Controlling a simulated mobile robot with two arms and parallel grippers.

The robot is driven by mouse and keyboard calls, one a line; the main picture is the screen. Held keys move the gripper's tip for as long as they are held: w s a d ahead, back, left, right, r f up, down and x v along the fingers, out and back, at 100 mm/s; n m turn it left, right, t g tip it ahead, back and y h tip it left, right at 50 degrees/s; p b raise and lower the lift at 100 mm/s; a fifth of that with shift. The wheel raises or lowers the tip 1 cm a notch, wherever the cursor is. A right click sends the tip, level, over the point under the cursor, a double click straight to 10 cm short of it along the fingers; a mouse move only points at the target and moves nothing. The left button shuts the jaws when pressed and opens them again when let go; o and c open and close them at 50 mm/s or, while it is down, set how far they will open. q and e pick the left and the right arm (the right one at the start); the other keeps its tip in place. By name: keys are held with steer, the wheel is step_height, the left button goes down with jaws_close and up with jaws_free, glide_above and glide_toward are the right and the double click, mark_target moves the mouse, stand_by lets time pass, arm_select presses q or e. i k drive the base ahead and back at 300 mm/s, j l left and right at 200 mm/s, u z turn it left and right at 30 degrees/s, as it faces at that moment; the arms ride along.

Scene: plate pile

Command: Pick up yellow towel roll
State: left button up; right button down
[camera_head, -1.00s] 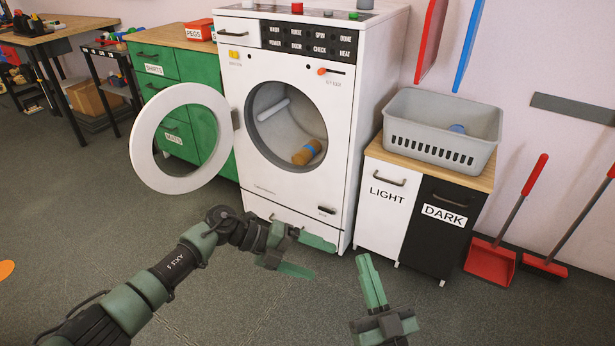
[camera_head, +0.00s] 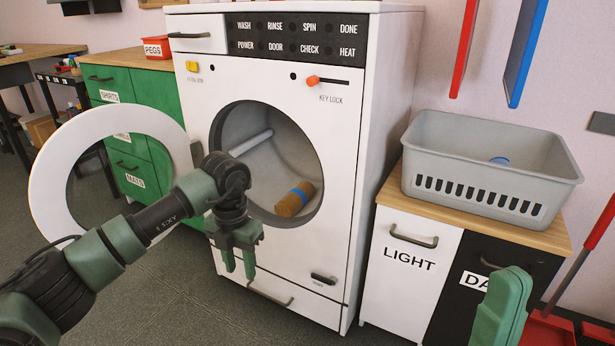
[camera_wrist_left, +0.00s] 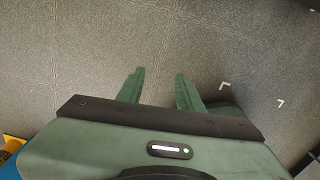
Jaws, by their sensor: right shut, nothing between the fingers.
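A tan-yellow towel roll (camera_head: 294,199) with a blue band lies low in the round drum opening of the white washing machine (camera_head: 335,130). My left gripper (camera_head: 240,275) hangs in front of the machine, below and left of the opening, with its fingers pointing down. In the left wrist view its fingers (camera_wrist_left: 159,73) are apart, with only floor between and beyond them. My right gripper (camera_head: 515,272) shows at the lower right edge, in front of the dark cabinet; it is shut and empty. Most of it is cut off by the frame.
The round white door (camera_head: 45,185) stands open at left, close to my left arm. A pale bar (camera_head: 250,142) shows inside the drum. A grey basket (camera_head: 480,190) sits on the LIGHT and DARK cabinet (camera_head: 405,270). Green drawers (camera_head: 150,97) stand behind the door.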

mark_target(298, 197)
steer(key=i+z, duration=0.25)
steer(key=i, duration=1.05)
steer(key=j, duration=0.1)
